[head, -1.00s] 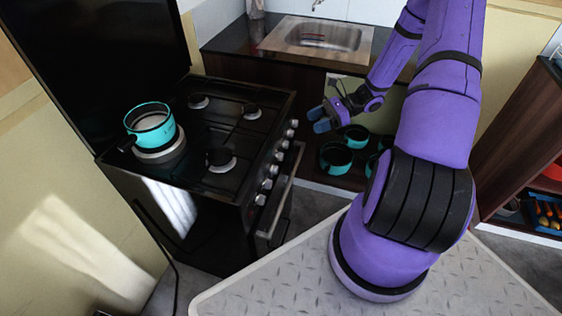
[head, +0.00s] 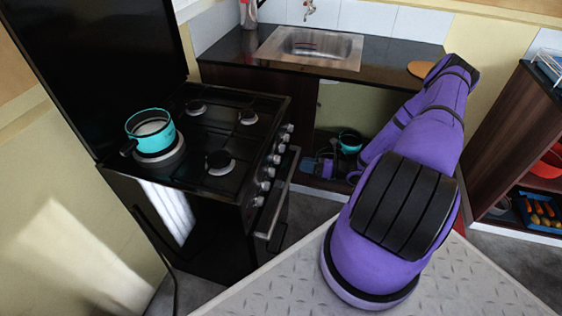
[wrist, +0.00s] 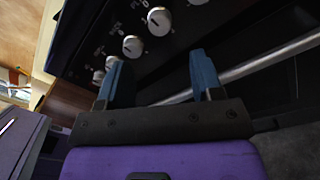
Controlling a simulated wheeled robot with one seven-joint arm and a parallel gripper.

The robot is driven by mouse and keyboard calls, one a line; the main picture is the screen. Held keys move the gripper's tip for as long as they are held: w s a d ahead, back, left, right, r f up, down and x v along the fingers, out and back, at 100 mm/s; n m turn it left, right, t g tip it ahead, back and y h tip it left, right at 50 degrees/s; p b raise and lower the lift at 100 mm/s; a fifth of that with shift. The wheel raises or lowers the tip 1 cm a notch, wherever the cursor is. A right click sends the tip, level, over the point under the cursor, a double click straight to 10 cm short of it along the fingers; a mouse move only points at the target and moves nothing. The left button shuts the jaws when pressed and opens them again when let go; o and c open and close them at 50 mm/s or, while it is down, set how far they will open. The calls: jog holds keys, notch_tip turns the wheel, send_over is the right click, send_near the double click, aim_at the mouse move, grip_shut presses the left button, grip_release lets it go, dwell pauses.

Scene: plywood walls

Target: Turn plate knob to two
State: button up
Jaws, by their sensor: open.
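The black stove (head: 232,215) stands at left with a row of several silver knobs (head: 270,172) along its front edge. In the wrist view, pale round knobs (wrist: 132,46) with pointer lines sit on the black panel. Their markings are too small to read, and I cannot tell which is the plate knob. My gripper (wrist: 156,76) is open and empty, its two blue fingers apart and pointing at the panel. In the head view my gripper (head: 325,162) is low, right of the stove front, partly hidden by my arm.
The oven handle bar (wrist: 270,58) runs close to my right finger. A sink (head: 312,47) is at the back. A turquoise pot (head: 350,141) stands in the open cabinet below.

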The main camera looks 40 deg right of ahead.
aim_at(280, 160)
jog(key=x, duration=0.9)
jog(key=shift+w, duration=0.15)
jog(key=shift+a, duration=0.1)
jog(key=c, duration=0.9)
